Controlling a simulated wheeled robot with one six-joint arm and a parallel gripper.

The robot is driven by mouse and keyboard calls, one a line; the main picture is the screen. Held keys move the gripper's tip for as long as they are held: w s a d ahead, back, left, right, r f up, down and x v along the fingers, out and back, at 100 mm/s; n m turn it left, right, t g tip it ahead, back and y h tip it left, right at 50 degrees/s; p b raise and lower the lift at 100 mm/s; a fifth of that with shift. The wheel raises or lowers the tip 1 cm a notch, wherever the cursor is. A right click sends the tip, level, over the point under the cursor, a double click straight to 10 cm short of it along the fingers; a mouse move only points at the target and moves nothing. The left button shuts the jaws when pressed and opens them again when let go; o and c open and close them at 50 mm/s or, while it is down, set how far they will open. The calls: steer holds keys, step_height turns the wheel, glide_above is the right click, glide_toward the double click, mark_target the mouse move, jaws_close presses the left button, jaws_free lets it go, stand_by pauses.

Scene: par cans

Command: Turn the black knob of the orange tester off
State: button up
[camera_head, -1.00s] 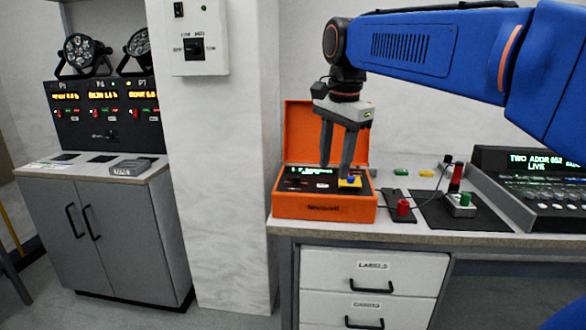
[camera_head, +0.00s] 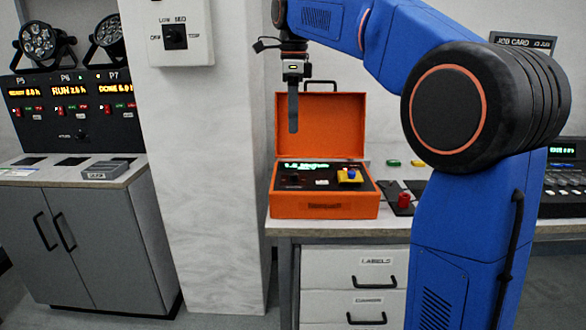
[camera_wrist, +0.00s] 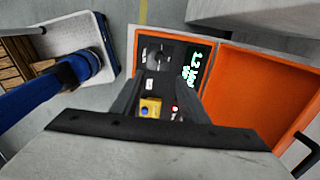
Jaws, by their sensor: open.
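The orange tester (camera_head: 325,205) is an open case on the desk, its lid standing up at the back. It also shows in the wrist view (camera_wrist: 268,85). Its dark panel has a lit green display, a yellow block with a blue top (camera_head: 349,175) and a black knob (camera_wrist: 158,55). In the head view the knob is small and dim at the panel's left. My gripper (camera_head: 293,131) points down above the panel's left part, in front of the lid, apart from the case. It is open and empty. In the wrist view the knob lies a little beyond the fingertips; its pointer angle is unclear.
A white pillar with a wall switch box (camera_head: 174,38) stands left of the desk. A grey cabinet (camera_head: 85,240) with lamps is farther left. A red part (camera_head: 404,200) and a mixing console (camera_head: 563,200) lie right of the tester. My own arm hides much of the desk's right.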

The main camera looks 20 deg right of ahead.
mark_target(294, 173)
step_height(294, 173, down, 14)
steer(key=shift+f, duration=0.25)
stand_by(0.3)
jaws_close()
